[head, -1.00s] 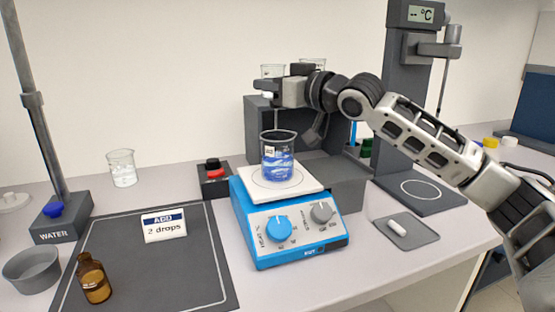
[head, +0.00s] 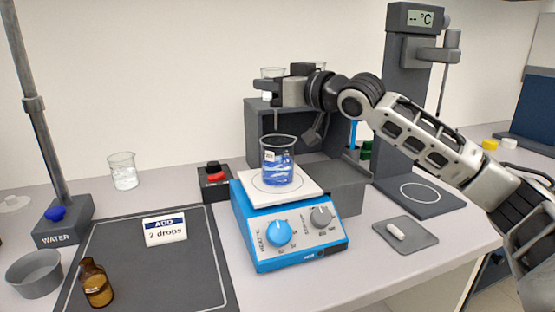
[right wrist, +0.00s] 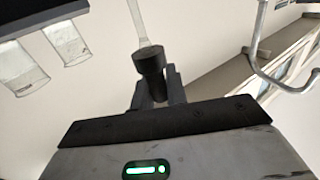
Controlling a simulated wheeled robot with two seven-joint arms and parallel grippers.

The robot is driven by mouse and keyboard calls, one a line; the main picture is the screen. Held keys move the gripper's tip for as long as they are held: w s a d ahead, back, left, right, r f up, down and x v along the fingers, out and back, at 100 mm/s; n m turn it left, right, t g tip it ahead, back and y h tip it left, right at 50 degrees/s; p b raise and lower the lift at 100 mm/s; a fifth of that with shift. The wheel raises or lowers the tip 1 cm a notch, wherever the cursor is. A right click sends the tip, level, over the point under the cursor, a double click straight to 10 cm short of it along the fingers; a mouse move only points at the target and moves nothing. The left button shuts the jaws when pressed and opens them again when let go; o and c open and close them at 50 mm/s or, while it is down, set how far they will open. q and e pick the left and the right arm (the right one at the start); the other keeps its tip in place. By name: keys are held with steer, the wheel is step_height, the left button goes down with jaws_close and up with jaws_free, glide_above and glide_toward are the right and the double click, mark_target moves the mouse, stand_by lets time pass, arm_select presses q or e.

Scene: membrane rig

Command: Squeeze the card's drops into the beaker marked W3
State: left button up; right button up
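The card (head: 165,229) stands on the dark mat (head: 200,270) and reads "ADD 2 drops". A beaker of blue liquid (head: 278,163) stands on the hotplate's white top; its small label is too blurred to read surely. My right gripper (head: 266,90) is above and behind this beaker, in front of the shelf. In the right wrist view it is shut on the black bulb of a dropper (right wrist: 150,62), whose clear stem points away from the fingers. The dropper's tip is out of frame there. An open brown bottle (head: 96,284) stands on the mat. My left gripper is not in view.
The blue and white hotplate (head: 300,244) sits mid-bench. Beakers stand on the grey shelf (head: 255,118) behind; two show in the wrist view (right wrist: 65,42). A beaker (head: 123,172), water stand (head: 62,228), grey bowl (head: 35,273) and stir-bar tray (head: 420,240) stand around.

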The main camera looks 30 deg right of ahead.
arm_select(q)
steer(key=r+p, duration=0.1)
steer(key=p, duration=0.2)
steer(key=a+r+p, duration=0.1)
steer(key=p, duration=0.2)
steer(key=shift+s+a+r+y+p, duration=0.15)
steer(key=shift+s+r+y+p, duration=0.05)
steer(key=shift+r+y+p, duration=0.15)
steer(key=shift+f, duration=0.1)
